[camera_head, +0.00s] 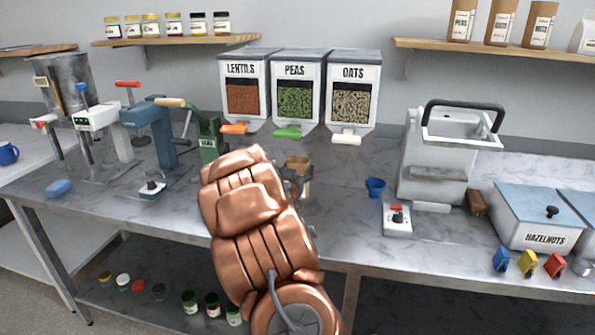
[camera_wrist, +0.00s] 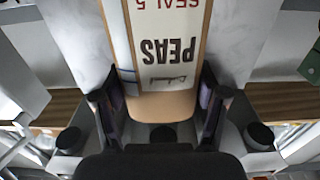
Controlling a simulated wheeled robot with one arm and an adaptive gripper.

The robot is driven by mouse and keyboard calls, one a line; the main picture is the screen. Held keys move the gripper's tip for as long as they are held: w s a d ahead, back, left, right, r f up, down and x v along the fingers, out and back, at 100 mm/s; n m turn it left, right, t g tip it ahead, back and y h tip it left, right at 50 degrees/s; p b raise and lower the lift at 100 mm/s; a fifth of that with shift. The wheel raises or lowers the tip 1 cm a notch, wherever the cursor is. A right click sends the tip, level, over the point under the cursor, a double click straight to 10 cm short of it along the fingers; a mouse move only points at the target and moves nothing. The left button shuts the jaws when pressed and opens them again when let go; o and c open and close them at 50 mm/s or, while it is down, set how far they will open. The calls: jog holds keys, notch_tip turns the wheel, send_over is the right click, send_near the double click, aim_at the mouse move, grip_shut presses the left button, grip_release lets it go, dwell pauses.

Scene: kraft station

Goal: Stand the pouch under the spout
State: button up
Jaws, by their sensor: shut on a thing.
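A brown kraft pouch (camera_wrist: 188,22) with a white label reading "PEAS" and "SEAL 5" fills the upper middle of the wrist view. My gripper (camera_wrist: 160,106) is shut on it, with one finger on each side. In the head view the pouch (camera_head: 298,162) shows small, just beyond my copper-coloured arm, below and in front of the peas dispenser (camera_head: 297,97). That dispenser has a green spout handle (camera_head: 288,132). My gripper (camera_head: 297,184) is partly hidden by my arm there. I cannot tell whether the pouch touches the counter.
The lentils dispenser (camera_head: 244,92) and oats dispenser (camera_head: 352,95) flank the peas one. Marble counter (camera_head: 345,185) is clear between the pouch and the cup.

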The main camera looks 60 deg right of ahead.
jog(key=shift+f+b, duration=0.35)
jog(key=shift+f, duration=0.3)
jog(key=o, duration=1.1)
jog(key=shift+o, duration=0.2)
jog(key=shift+r, duration=0.1)
jog(key=shift+r+p, duration=0.45)
jog(key=shift+r, duration=0.05)
jog(key=b+v, duration=0.5)
jog(key=v, duration=0.7)
jog(key=shift+b, duration=0.4)
